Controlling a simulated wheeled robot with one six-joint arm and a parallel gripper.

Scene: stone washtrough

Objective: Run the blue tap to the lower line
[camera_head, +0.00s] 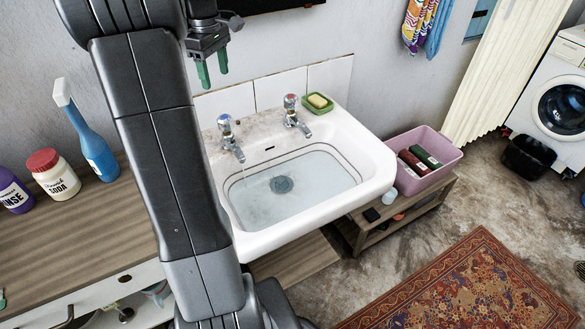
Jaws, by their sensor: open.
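The white basin (375,160) holds clear water (310,185) over a dark drain (282,184). Two dark lines run around its inner wall; the water's edge looks close to the lower line (335,160), but I cannot tell exactly how it meets it. The blue tap (227,131) stands at the basin's back left, and a thin stream seems to fall from its spout. The red-marked tap (292,106) stands to its right. My gripper (213,75) has green fingertips, is open and empty, and hangs above the blue tap, apart from it.
A green soap dish (319,103) sits on the basin's back right corner. A pink tub (440,170) stands right of the basin.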

